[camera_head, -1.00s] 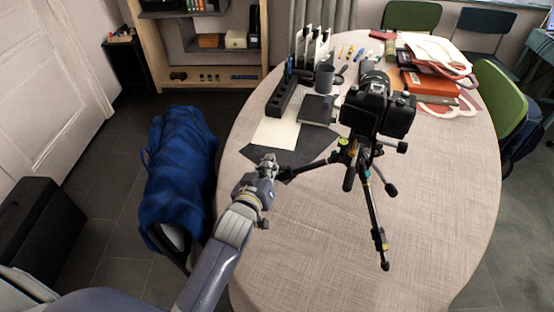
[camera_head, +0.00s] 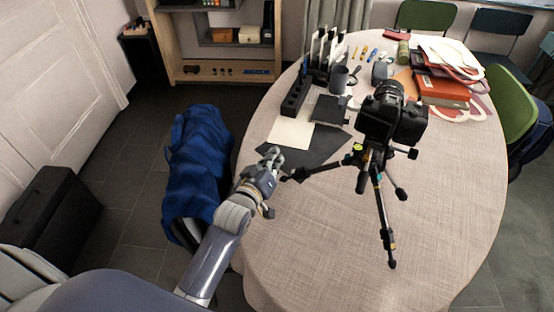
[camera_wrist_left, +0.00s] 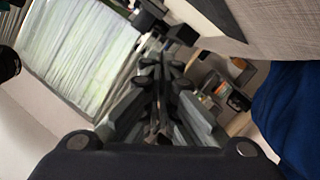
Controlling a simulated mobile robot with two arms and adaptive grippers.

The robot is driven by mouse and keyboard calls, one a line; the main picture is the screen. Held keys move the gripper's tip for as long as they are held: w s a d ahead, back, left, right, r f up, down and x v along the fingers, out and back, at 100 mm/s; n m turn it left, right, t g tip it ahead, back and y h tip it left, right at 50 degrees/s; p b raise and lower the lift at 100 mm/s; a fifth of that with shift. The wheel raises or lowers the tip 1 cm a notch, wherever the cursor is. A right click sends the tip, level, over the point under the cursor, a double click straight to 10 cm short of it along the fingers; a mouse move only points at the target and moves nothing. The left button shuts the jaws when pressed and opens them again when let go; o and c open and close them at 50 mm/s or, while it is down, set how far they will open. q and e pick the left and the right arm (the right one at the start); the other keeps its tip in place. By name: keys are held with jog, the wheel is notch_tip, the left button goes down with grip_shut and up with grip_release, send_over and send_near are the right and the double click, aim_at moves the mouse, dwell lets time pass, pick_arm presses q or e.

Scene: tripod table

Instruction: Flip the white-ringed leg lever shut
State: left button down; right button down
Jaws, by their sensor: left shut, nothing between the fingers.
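A black tripod (camera_head: 375,187) stands on the round table (camera_head: 320,245) with a black camera (camera_head: 392,118) on top. One leg reaches left, one toward me and one right. Small coloured marks show on the legs, but I cannot make out which lever has the white ring or whether it is open. My left gripper (camera_head: 272,156) is shut and empty, just beyond and left of the left leg's foot (camera_head: 287,178), apart from it. Its closed fingers (camera_wrist_left: 160,80) fill the middle of the left wrist view, where no tripod lever can be identified. My right gripper is not in view.
A dark sheet (camera_head: 318,150) and a pale sheet (camera_head: 290,132) lie near the gripper. A black holder (camera_head: 296,96), a dark book (camera_head: 331,109) and a mug (camera_head: 340,78) stand behind. A blue cloth-like bundle (camera_head: 195,165) is left of the table. The table's front is clear.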

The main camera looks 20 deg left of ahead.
pick_arm(q)
jog(key=v, duration=0.9)
jog(key=shift+s+f+b, duration=0.2)
jog(key=shift+s+b, duration=0.15)
jog(key=shift+b, duration=0.05)
